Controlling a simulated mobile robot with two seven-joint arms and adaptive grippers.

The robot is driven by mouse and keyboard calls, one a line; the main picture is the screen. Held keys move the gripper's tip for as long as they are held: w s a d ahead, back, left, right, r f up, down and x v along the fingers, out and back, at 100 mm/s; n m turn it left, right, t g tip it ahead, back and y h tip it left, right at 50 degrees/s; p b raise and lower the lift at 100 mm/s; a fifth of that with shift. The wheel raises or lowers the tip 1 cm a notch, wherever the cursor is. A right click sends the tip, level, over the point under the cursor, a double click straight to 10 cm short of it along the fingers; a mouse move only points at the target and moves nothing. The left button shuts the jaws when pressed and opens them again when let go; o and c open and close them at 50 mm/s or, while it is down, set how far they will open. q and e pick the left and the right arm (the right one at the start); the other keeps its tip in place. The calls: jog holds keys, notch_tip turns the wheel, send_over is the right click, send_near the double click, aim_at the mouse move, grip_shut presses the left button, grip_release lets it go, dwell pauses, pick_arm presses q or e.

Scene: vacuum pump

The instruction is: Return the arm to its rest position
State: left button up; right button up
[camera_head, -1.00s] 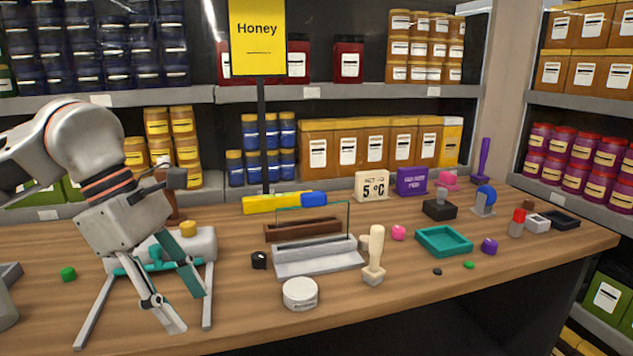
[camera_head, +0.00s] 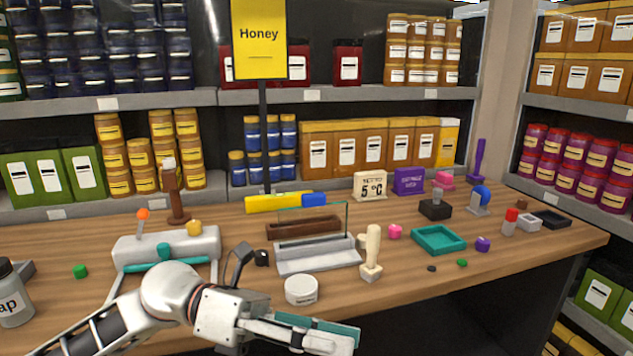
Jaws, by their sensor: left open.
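My left gripper (camera_head: 325,335) is at the bottom of the head view, at the front edge of the table (camera_head: 420,285). It points to the right, is open, and nothing shows between its fingers. My left arm comes in from the lower left and covers part of the table front. The vacuum pump (camera_head: 165,245), a pale grey body with an orange-tipped lever, a yellow knob and a teal bar, stands behind the arm, apart from the gripper. Its front legs are partly hidden by the arm. My right gripper is not in view.
A round white tin (camera_head: 301,290) stands just behind the gripper. A wooden stamp (camera_head: 371,255), a grey tray with a glass pane (camera_head: 318,255) and a teal tray (camera_head: 438,240) stand to the right. A soap bottle (camera_head: 12,295) is at the far left. Shelves close off the back.

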pick_arm(q)
jog(key=w+a+f+n+t+p, duration=0.1)
jog(key=w+a+f+n+t, duration=0.3)
jog(key=n+t, duration=0.75)
jog(key=w+a+f+n+t+p, duration=0.1)
jog(key=w+a+f+n+t, duration=0.15)
jog(key=w+n+t, duration=0.85)
jog(key=s+a+f+n+y, duration=0.4)
jog(key=s+f+n+y, duration=0.15)
jog(key=f+n, duration=0.5)
jog(key=s+a+f+n+g+y, duration=0.2)
jog(key=s+a+f+n+y, duration=0.1)
jog(key=f, duration=0.5)
jog(key=s+a+f+n+g+y+p, duration=0.1)
jog(key=s+a+f+n+g+y, duration=0.1)
jog(key=s+a+f+n, duration=0.3)
jog(key=s+a+f+n+g+y, duration=0.2)
jog(key=s+a+f+n+y, duration=0.1)
jog(key=s+f, duration=0.6)
notch_tip(320, 180, down, 4)
jog(key=shift+a+f+n+g+y, duration=0.15)
jog(key=shift+a+n+g+y, duration=0.35)
jog(key=shift+n, duration=0.3)
jog(key=shift+s+d, duration=0.1)
